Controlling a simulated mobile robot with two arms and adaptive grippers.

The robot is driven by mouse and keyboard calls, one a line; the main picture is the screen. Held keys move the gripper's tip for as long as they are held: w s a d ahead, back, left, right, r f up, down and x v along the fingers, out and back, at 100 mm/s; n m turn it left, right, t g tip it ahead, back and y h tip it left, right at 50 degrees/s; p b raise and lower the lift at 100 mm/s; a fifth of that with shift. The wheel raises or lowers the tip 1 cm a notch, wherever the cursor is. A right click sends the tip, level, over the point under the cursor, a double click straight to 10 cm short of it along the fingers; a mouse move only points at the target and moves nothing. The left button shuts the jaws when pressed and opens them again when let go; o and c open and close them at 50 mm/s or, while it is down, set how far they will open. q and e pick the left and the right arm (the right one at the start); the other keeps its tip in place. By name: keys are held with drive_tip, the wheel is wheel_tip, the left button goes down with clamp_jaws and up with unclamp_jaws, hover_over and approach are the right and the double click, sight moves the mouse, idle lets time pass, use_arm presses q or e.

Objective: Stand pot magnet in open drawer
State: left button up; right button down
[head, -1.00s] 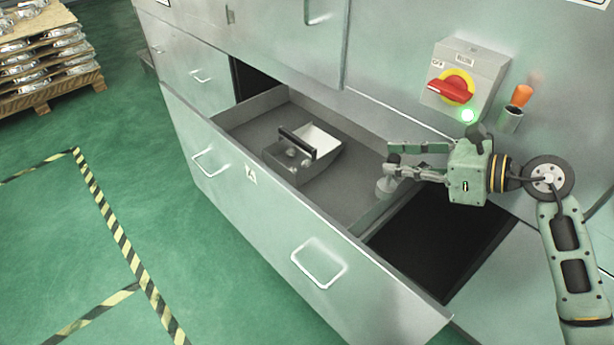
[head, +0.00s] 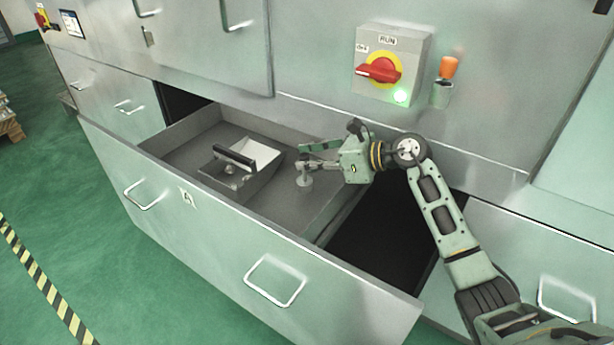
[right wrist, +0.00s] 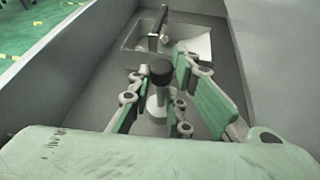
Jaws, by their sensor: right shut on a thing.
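The pot magnet (head: 304,180) is a small pale metal piece with a flat round base, seen upright at the tips of my right gripper (head: 306,160). In the right wrist view its black knob (right wrist: 160,70) shows between the fingers, with the pale base below. The right gripper is shut on it, inside the right end of the open drawer (head: 250,250). I cannot tell whether the base touches the drawer floor. My left gripper is out of view.
A dark opening (head: 385,235) lies right of the drawer. A red and yellow switch box (head: 390,65) is on the cabinet front above.

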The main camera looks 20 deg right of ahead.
sight(308, 182)
drive_tip(key=shift+w+a+f, duration=0.15)
drive_tip(key=shift+w, duration=0.1)
drive_tip(key=shift+f+b, duration=0.4)
drive_tip(key=shift+f, duration=1.55)
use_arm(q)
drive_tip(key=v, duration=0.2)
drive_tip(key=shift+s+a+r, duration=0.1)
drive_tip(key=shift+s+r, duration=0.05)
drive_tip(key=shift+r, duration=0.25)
use_arm(e)
drive_tip(key=shift+f, duration=0.15)
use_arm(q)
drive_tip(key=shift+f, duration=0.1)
use_arm(e)
drive_tip(key=c, duration=1.6)
unclamp_jaws()
drive_tip(key=shift+c, duration=0.2)
